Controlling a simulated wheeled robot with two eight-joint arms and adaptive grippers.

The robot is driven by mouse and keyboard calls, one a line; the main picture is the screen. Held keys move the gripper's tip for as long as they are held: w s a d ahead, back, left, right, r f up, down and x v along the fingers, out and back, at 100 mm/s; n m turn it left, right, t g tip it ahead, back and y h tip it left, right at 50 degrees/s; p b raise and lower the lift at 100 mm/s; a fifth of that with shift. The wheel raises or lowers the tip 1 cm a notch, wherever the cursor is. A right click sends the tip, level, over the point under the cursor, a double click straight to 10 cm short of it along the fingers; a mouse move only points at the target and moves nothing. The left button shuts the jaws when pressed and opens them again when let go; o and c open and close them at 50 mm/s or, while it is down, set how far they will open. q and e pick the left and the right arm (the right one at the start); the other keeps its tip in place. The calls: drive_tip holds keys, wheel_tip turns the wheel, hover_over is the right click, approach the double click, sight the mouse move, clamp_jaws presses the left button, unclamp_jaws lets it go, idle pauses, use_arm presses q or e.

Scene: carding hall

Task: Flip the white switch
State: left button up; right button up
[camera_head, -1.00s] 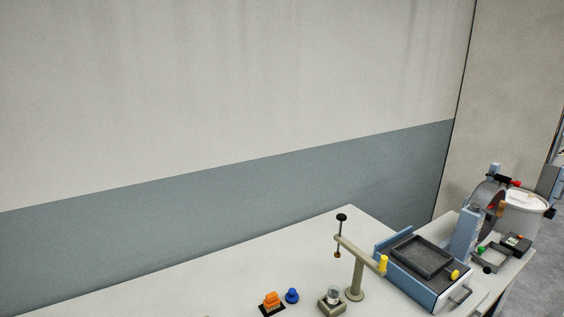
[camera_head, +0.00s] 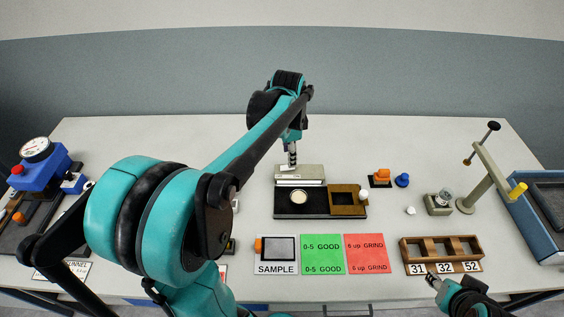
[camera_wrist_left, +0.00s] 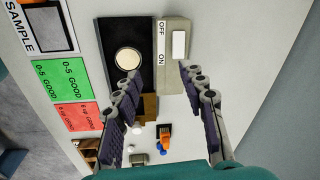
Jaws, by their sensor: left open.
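In the left wrist view a white switch (camera_wrist_left: 180,44) sits on a beige block (camera_wrist_left: 176,80), beside a strip marked OFF and ON. Which way it is set I cannot tell. The beige block also shows in the head view (camera_head: 308,171), at the back of a dark plate with a round pale disc; the switch is hidden there by my arm. My left gripper (camera_head: 292,160) points down over the block. In the wrist view my left gripper (camera_wrist_left: 160,74) is open and empty, its fingers spread just short of the switch. My right gripper (camera_head: 435,281) is low at the right; its jaws are unclear.
An orange knob (camera_head: 381,176) and a blue knob (camera_head: 402,180) stand right of the block. Green (camera_head: 322,254) and red (camera_head: 367,254) cards, a wooden numbered tray (camera_head: 405,249) and a post with an arm (camera_head: 490,180) are nearby. The table behind is clear.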

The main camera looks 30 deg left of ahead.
use_arm(q)
drive_tip(key=m+g, duration=0.1)
drive_tip(key=m, duration=0.1)
hover_over(282, 168)
wheel_tip(282, 168, down, 3)
drive_tip(key=shift+a+f+g, duration=0.1)
drive_tip(key=shift+g, duration=0.2)
drive_tip(key=shift+m, duration=0.3)
wheel_tip(282, 168, down, 8)
drive_tip(key=shift+r+b, duration=0.2)
drive_tip(key=shift+b, duration=1.05)
clamp_jaws()
